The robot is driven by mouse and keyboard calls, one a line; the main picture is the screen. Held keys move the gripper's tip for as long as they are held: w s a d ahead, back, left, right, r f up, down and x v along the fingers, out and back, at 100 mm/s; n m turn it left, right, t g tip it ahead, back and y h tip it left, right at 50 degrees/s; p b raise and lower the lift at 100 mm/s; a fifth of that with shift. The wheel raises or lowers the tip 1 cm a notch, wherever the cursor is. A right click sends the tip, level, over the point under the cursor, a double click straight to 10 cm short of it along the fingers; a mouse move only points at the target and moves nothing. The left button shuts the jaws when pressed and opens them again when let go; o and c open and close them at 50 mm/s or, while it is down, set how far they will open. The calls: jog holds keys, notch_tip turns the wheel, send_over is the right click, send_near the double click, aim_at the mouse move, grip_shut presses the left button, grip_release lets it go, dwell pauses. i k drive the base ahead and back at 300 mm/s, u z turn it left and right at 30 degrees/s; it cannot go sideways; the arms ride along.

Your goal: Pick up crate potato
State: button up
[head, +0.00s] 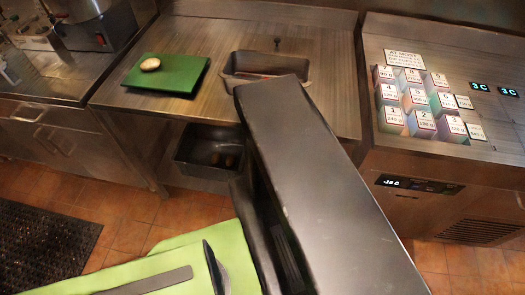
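In the head view, a dark open crate (183,151) sits under the edge of the steel counter, left of my arm. Brownish lumps (229,160), perhaps potatoes, show dimly inside it. A single pale, potato-like item (150,64) lies on a green board (187,84) on the counter. My large grey arm link crosses the middle of the view and covers part of the crate's right side. Dark parts near the bottom edge may belong to my gripper, but its fingertips cannot be made out clearly. Nothing held can be seen.
Numbered boxes (421,127) stand on the right-hand unit. A black floor mat (40,240) lies at the left. Tiled floor (130,215) is clear before the counter.

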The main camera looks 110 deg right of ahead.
aim_at(231, 159)
jog(key=u, duration=0.05)
jog(key=k, duration=1)
jog(key=z, duration=1.1)
jog(key=i, duration=1)
jog(key=z, duration=0.05)
